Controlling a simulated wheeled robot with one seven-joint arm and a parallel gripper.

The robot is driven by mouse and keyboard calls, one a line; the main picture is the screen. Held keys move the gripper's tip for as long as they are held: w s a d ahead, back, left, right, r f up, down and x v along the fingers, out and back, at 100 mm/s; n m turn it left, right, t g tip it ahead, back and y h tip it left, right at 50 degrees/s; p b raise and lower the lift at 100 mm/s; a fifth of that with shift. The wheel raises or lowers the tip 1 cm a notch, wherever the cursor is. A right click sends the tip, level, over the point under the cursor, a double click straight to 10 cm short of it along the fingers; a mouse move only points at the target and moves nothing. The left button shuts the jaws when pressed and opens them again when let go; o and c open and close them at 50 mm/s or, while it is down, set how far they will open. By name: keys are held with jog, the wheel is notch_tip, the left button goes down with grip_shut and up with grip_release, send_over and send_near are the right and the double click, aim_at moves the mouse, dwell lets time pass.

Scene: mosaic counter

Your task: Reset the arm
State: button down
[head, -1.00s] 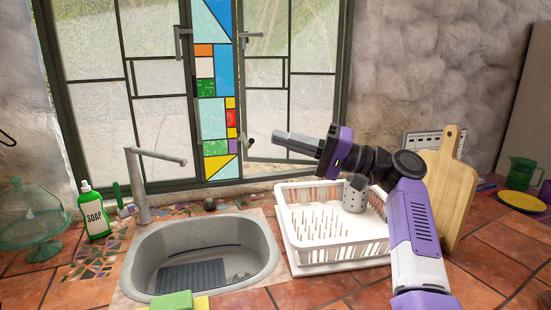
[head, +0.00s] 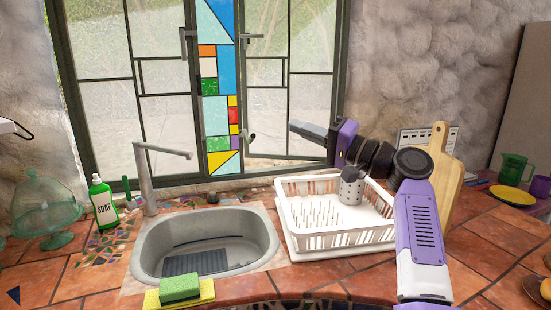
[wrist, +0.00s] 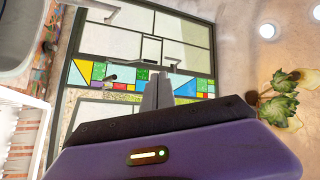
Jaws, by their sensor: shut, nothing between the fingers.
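My gripper (head: 308,131) is shut and empty. In the head view it is raised above the white dish rack, pointing left in front of the window (head: 285,80). My purple and black arm comes up from the lower right and bends over the right side of the rack. In the wrist view the shut fingers (wrist: 158,92) point at the window with the stained-glass strip (wrist: 125,78). The fingers touch nothing that I can see.
The dish rack (head: 345,236) holds a grey cutlery cup (head: 350,188). Left of it are the sink (head: 150,255), the faucet (head: 147,178), a green soap bottle (head: 103,203) and a sponge (head: 180,287). A cutting board (head: 450,185) stands behind my arm. A plant (wrist: 280,97) shows in the wrist view.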

jog(key=d+f+m+t+h, duration=0.25)
jog(key=d+f+h, duration=0.25)
jog(key=f, duration=0.4)
jog(key=d+f+m+t+h, duration=0.1)
jog(key=d+f+t+h, duration=0.35)
jog(key=f, duration=0.45)
jog(key=s+d+f+h+b, duration=0.1)
jog(key=s+d+f+h, duration=0.2)
jog(key=s+f, duration=0.4)
jog(key=s+d+f+h, duration=0.3)
jog(key=s+f, duration=0.3)
jog(key=s, duration=0.1)
jog(key=s+f+n+g, duration=0.1)
jog(key=s+f, duration=0.1)
jog(key=s, duration=1.3)
jog(key=s+a+f+n+g+h+b, duration=0.1)
jog(key=s+f+n, duration=0.1)
jog(key=s, duration=1.4)
jog(key=s+f+n+g+b, duration=0.1)
jog(key=s+f, duration=0.3)
jog(key=s, duration=1.2)
jog(key=shift+s+a+f+n+g, duration=0.2)
jog(key=shift+f+n+g, duration=0.1)
jog(key=shift+n, duration=0.25)
